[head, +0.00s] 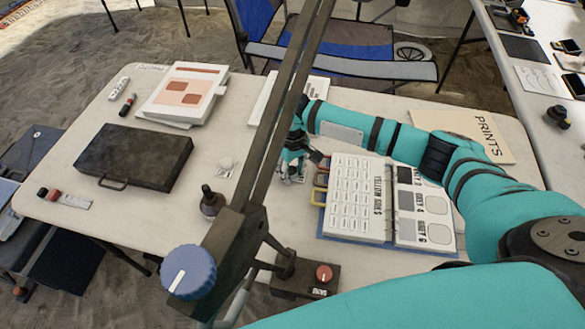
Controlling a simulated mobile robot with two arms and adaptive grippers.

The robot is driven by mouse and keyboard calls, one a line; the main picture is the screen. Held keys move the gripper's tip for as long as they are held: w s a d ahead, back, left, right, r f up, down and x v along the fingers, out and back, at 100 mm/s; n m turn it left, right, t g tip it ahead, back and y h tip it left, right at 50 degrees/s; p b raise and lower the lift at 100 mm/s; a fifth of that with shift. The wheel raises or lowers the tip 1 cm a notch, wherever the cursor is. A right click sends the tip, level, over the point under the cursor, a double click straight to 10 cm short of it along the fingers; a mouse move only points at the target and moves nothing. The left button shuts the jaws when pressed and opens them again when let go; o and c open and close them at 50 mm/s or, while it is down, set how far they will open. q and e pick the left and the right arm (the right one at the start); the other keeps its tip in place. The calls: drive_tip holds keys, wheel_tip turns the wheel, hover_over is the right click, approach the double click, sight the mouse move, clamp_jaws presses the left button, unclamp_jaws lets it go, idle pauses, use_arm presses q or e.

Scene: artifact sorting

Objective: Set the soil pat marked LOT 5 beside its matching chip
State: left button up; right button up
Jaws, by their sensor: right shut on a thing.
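My right gripper (293,176) is low over the table, just left of the open chart book (355,205). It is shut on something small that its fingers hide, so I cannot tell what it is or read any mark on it. The book shows a page of many pale cells and a page of larger grey and pale patches, with coloured tabs (320,188) on its left edge. My left gripper is not in view.
A dark boom with a blue knob (188,272) crosses the foreground. A black case (134,157), a dark bulb-topped item (211,201) and a red-button box (306,276) stand on the table (75,210). A PRINTS folder (465,135) lies at right.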

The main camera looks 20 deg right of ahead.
drive_tip(key=o, duration=1)
drive_tip(key=shift+f, duration=0.1)
drive_tip(key=shift+c, duration=0.2)
